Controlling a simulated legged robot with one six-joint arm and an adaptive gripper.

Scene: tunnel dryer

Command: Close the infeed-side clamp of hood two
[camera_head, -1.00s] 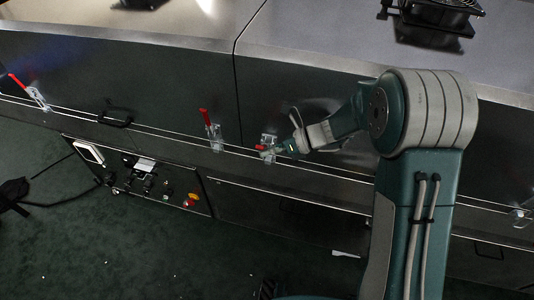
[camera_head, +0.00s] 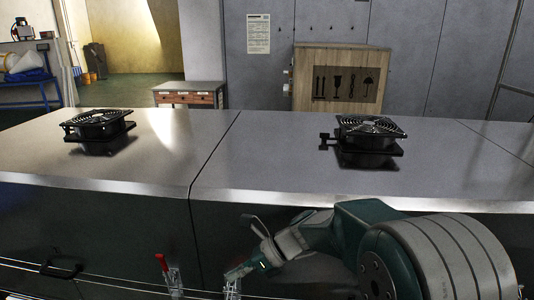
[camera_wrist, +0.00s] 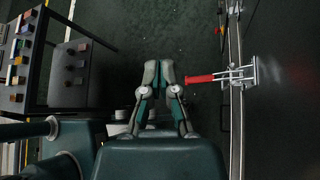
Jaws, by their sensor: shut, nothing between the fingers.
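My gripper (camera_wrist: 159,74) is shut and empty in the wrist view, its two fingertips together. In the head view my gripper (camera_head: 236,271) is at the lower middle, beside a metal clamp (camera_head: 232,288) on the front of the right-hand hood (camera_head: 310,150). Another clamp, with an upright red handle (camera_head: 161,262), is left of the seam.
The left-hand hood (camera_head: 120,165) has a black front handle (camera_head: 62,267). Fans (camera_head: 98,126) and (camera_head: 370,128) stand on the hood tops. A wooden crate (camera_head: 342,80) is behind. A control panel (camera_wrist: 68,70) is at the left in the wrist view, with open floor between.

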